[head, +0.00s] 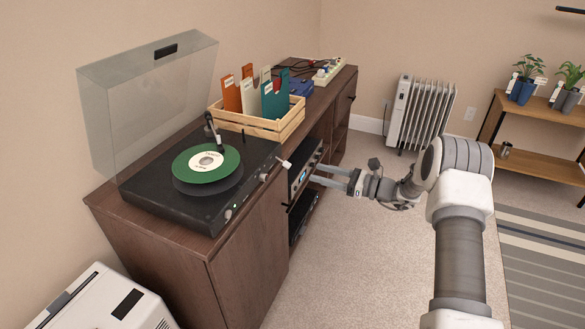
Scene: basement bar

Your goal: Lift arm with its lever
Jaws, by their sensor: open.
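The black turntable (205,212) sits on the brown cabinet (243,258), its clear lid (150,105) raised. A green record with a white label (206,162) lies on the platter. The dark tonearm (213,130) is at the record's far edge; whether its needle touches the record is too small to tell. A short pale-tipped lever (284,163) sticks out at the turntable's right front corner. My gripper (311,173) is open and empty, its two fingers pointing left, in front of the cabinet and to the right of the lever, apart from it as far as I can tell.
A wooden crate of record sleeves (262,127) stands behind the turntable. Audio units (303,177) fill the open cabinet shelves behind my fingers. A power strip (328,72) lies at the far end. A radiator (420,113) and plant shelf (545,166) stand beyond open carpet.

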